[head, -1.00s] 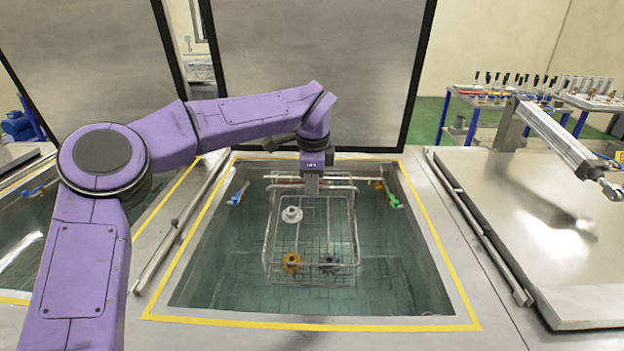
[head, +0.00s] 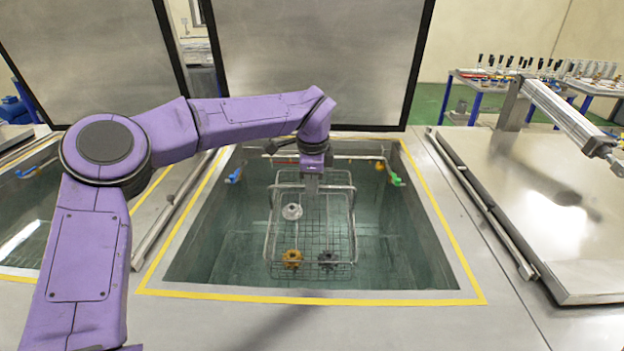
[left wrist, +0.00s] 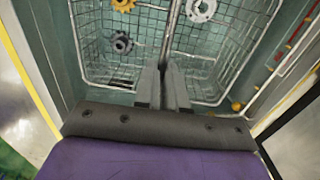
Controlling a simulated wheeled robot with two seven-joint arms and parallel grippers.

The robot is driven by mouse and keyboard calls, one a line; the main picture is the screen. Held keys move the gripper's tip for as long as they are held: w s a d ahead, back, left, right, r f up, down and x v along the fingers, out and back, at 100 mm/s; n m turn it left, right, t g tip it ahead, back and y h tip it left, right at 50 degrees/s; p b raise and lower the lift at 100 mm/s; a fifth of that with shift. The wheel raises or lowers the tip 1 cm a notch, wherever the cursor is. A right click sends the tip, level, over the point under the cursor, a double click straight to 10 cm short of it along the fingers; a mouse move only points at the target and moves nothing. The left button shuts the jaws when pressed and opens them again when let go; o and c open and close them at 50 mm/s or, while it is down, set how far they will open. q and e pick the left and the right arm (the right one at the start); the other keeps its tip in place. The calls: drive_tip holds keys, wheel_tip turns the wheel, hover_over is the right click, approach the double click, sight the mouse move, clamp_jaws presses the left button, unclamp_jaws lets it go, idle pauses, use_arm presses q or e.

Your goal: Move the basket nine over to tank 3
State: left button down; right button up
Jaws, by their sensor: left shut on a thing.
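The wire basket (head: 354,232) hangs in the opening of the middle tank (head: 200,250), below its rim. It holds a white part (head: 292,211), an orange-brown gear (head: 291,259) and a dark gear (head: 327,260). My left gripper (head: 311,188) is over the basket's far part and shut on its bar. In the left wrist view the closed fingers (left wrist: 163,88) grip the basket's middle bar (left wrist: 173,35), with the orange gear (left wrist: 123,4) and the dark gear (left wrist: 122,43) beyond. No number shows on the basket or tank. My right gripper is out of view.
A raised lid (head: 315,60) stands behind the tank. A closed lid (head: 550,200) with a cylinder (head: 570,115) lies at right. Another open tank (head: 30,220) is at left. Blue (head: 235,176) and green (head: 396,180) fittings sit on the tank walls.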

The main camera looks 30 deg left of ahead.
use_arm(q)
wheel_tip(320, 180, down, 11)
drive_tip(key=b, duration=1)
drive_tip(key=shift+b, duration=0.3)
drive_tip(key=shift+f+b, duration=0.7)
drive_tip(key=shift+f, duration=0.05)
drive_tip(key=shift+s+d+f+b, duration=0.1)
drive_tip(key=shift+s+f+b, duration=0.25)
drive_tip(key=shift+f+b, duration=0.2)
idle(0.8)
drive_tip(key=c, duration=1.2)
unclamp_jaws()
drive_tip(key=shift+o, duration=0.4)
drive_tip(key=shift+w+f, duration=0.2)
drive_tip(key=shift+w, duration=0.05)
wheel_tip(320, 180, up, 23)
drive_tip(key=s+p, duration=0.1)
drive_tip(key=p, duration=0.8)
drive_tip(key=shift+s+d+f, duration=0.2)
drive_tip(key=shift+d, duration=0.15)
